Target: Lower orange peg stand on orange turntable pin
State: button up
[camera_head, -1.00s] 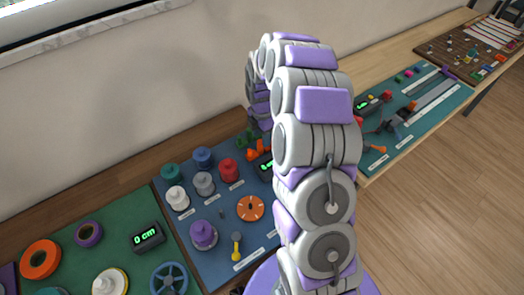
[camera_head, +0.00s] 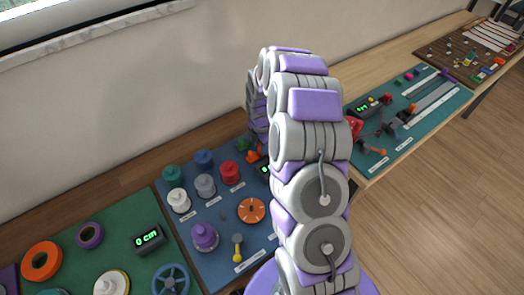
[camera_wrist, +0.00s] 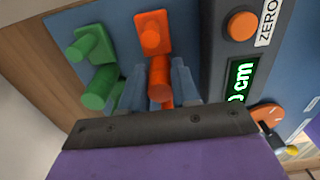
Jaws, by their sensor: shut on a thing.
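The orange peg stand (camera_wrist: 160,76) shows in the wrist view as a peg between the two blue-grey fingers of my gripper (camera_wrist: 159,90), which is shut on it. An orange plate with a round peg end (camera_wrist: 152,33) lies just beyond it; I cannot tell whether the two are one piece. In the head view, orange parts (camera_head: 255,157) show beside my arm, which hides my gripper. The orange turntable (camera_head: 251,210), a flat disc with pale marks, lies on the blue board. An orange disc edge (camera_wrist: 268,114) shows at the right of the wrist view, apart from my gripper.
Green pegs (camera_wrist: 100,88) stand close left of my gripper. A dark readout box (camera_wrist: 240,75) with an orange button stands close on its right. On the blue board (camera_head: 222,262) are several colored spools, a purple spool (camera_head: 204,237) and a yellow-tipped lever (camera_head: 237,247).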

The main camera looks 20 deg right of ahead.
jog(key=shift+a, duration=0.1)
grip_shut()
jog(key=shift+r+p, duration=1.7)
jog(key=shift+r, duration=1.85)
